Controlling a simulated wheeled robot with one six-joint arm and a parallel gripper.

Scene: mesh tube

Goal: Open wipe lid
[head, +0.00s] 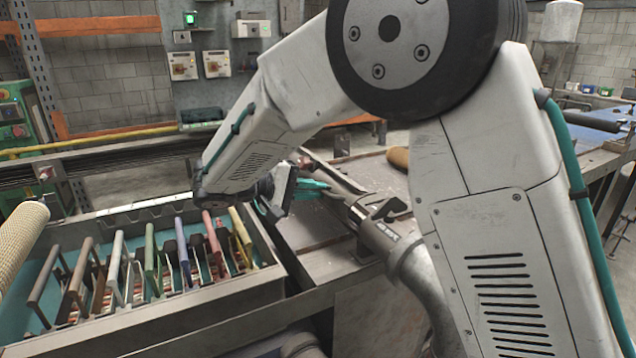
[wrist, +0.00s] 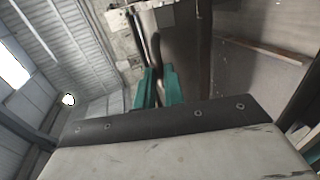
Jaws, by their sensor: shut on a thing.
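My gripper (head: 314,186) is low over the workbench in the middle of the head view, mostly behind my own arm. Its teal fingers also show in the wrist view (wrist: 157,84), close together with a thin dark strip (wrist: 155,50) running up between them. The gripper is shut on a thin piece; what it belongs to is unclear. A grey metal fixture (head: 377,232) stands just right of the fingers in the head view. I cannot make out a wipe lid or its container in either view.
A metal tray (head: 200,313) with several coloured-handled tools stands at the lower left, close to my gripper. A beige mesh roll (head: 20,240) is at the left edge. A tan rounded object (head: 398,158) lies farther back on the bench. Wall boxes are behind.

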